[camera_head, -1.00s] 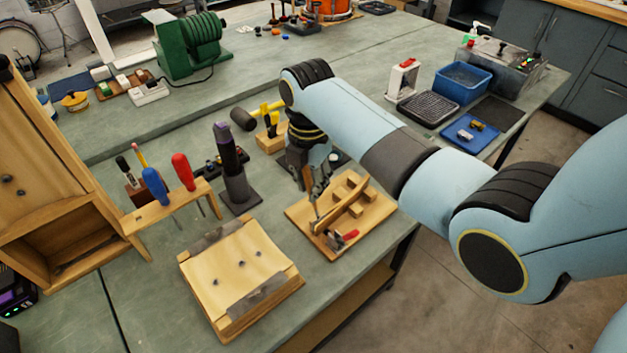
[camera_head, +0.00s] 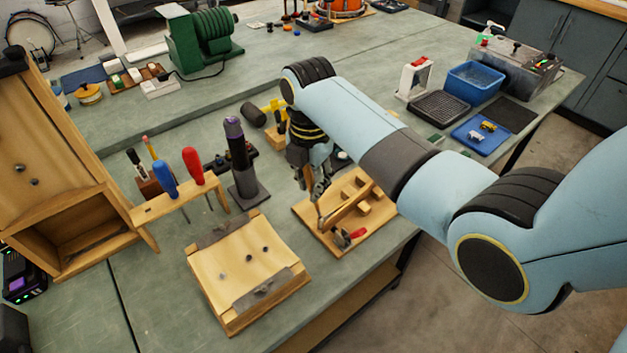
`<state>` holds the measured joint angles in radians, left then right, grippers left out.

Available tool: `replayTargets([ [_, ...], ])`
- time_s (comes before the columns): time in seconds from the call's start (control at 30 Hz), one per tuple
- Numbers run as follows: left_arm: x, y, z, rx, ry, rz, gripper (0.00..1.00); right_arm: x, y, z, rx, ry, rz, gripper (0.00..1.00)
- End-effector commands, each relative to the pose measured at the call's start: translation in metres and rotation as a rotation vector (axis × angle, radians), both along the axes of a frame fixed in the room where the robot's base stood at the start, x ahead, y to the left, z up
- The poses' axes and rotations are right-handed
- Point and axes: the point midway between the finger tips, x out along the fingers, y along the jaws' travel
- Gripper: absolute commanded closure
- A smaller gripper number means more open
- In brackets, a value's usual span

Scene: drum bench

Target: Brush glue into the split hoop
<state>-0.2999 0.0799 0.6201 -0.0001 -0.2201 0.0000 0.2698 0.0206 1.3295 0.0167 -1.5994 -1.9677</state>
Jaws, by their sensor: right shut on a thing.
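The split hoop (camera_head: 350,203) is a curved wooden strip on a light wooden board (camera_head: 310,237) with small blocks, right of the bench's middle. A small red-handled clamp (camera_head: 352,236) lies at the board's front. My right gripper (camera_head: 317,187) points down over the left part of this board. It is shut on a slim tool, seemingly the glue brush (camera_head: 320,214), mostly hidden by the fingers. The brush's lower end is close to the hoop's left end; I cannot tell whether they touch. My left gripper is out of view.
A wooden block with a clamped skin-coloured sheet (camera_head: 243,262) stands front left of the board. A dark holder with a purple-topped tube (camera_head: 240,155) and a screwdriver rack (camera_head: 175,203) stand left. A yellow mallet (camera_head: 273,108) lies behind. A blue tray (camera_head: 480,137) is at right.

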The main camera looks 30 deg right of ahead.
Motion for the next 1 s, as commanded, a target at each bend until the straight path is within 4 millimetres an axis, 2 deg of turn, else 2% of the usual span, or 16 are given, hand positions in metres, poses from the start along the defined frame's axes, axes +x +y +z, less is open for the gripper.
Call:
replayTargets([
  [0.27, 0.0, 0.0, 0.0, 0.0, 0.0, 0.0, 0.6, 0.004, 0.001, 0.007, 0.004, -0.011, 0.0, 0.95],
  [0.33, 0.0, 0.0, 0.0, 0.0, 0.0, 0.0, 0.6, 0.004, 0.001, 0.013, 0.003, -0.013, 0.0, 0.96],
  [0.37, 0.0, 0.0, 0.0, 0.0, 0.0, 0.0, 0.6, 0.004, 0.001, 0.015, 0.003, -0.012, 0.0, 1.0],
  [1.0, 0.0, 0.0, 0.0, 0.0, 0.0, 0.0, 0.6, 0.001, 0.0, 0.059, 0.0, -0.003, 0.0, 1.0],
])
